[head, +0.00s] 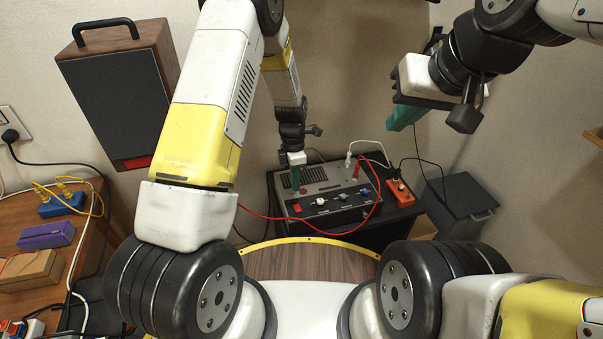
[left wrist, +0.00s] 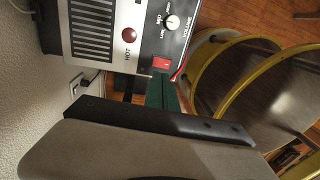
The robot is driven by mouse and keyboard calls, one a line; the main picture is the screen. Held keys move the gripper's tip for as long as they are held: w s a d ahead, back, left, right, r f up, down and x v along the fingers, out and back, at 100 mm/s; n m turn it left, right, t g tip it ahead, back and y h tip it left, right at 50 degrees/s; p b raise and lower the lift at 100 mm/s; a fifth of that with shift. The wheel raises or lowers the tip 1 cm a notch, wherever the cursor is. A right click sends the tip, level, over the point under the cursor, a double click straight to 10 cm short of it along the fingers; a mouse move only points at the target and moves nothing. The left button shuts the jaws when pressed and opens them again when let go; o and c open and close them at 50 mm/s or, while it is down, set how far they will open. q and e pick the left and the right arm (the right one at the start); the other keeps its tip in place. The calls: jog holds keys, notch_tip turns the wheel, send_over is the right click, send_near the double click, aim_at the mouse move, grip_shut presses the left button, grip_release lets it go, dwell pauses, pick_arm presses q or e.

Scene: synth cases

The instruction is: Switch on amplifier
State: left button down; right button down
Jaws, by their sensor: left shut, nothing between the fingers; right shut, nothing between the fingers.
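The amplifier (head: 326,178) is a grey and black box with a vent grille, several knobs and cables, on a dark stand below my arms. Its red rocker switch (head: 297,208) is at the left end of the front panel, and shows in the left wrist view (left wrist: 162,64) below a round red part marked HOT (left wrist: 129,35). My left gripper (head: 296,188) is shut and empty, its green fingers just above the switch; in the left wrist view the fingers (left wrist: 162,90) appear close beside it. I cannot tell whether they touch. My right gripper (head: 403,118) is shut and empty, raised well to the right.
An orange box (head: 400,193) sits right of the amplifier. A dark box (head: 460,203) stands farther right. A red cable (head: 270,217) loops before the front panel. A speaker (head: 115,90) is at the left wall, above a wooden table with blue (head: 62,205) and purple (head: 46,236) boxes.

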pick_arm(q)
notch_tip(320, 180, up, 6)
send_over(299, 210)
jog(key=w+a, duration=0.1)
jog(key=w, duration=0.2)
jog(key=shift+r, duration=0.15)
jog(key=shift+s+d+r, duration=0.1)
jog(key=shift+s+d, duration=0.05)
jog(key=shift+s, duration=0.5)
jog(key=f, duration=0.4)
jog(key=s+f, duration=0.1)
jog(key=f, duration=0.8)
jog(key=shift+s+d+f, duration=0.25)
jog(key=shift+s+f, duration=0.05)
jog(key=shift+f, duration=0.2)
